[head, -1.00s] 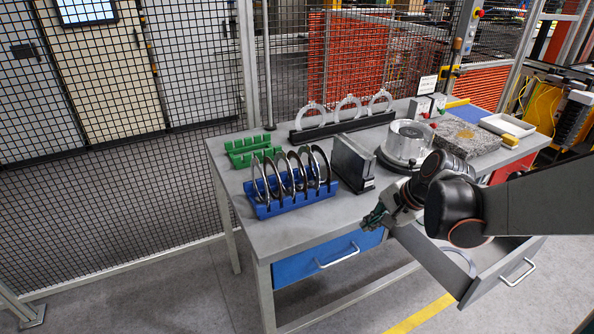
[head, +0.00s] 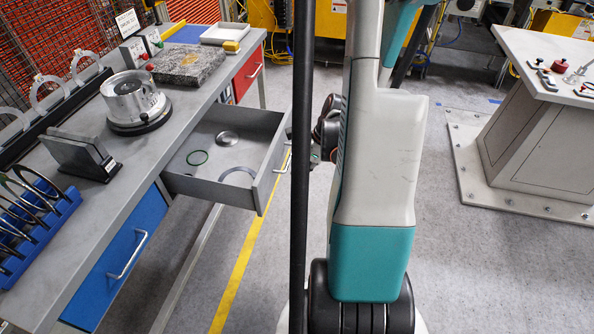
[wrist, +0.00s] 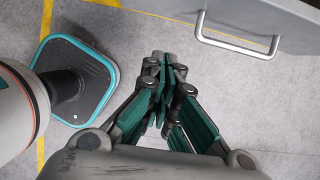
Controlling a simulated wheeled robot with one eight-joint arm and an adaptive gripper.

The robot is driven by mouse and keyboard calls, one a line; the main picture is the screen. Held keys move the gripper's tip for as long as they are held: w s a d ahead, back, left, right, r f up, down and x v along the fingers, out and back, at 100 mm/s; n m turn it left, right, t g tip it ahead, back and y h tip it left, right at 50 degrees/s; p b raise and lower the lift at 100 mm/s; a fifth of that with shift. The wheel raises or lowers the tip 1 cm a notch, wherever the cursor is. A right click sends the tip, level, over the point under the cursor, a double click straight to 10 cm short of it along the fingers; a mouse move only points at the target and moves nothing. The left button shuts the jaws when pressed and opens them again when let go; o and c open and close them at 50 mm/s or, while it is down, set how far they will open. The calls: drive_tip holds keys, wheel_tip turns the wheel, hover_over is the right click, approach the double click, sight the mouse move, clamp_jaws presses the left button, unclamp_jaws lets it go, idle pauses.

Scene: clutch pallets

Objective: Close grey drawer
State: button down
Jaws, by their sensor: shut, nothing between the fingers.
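The grey drawer (head: 262,178) stands pulled out from the right part of the workbench in the head view. A green ring (head: 197,157), a metal disc (head: 228,139) and a partly seen ring (head: 238,175) lie in it. Its front and bar handle (wrist: 235,47) show at the top right of the wrist view. My gripper (wrist: 167,62) is shut and empty, over the floor in front of the drawer, apart from the handle. In the head view my arm hides most of my gripper.
A blue drawer (head: 125,255) on the bench is closed. A round metal part (head: 133,98), a stone slab (head: 187,66) and a white tray (head: 226,33) stand on the bench top. A grey pedestal table (head: 530,130) stands at the right, with clear floor before it.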

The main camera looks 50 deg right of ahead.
drive_tip(key=w+a+f+b, duration=0.2)
drive_tip(key=w+f+b, duration=0.1)
drive_tip(key=w+f, duration=0.3)
drive_tip(key=shift+w+a+f+b, duration=0.3)
drive_tip(key=shift+w+a+f, duration=0.1)
drive_tip(key=shift+f, duration=0.45)
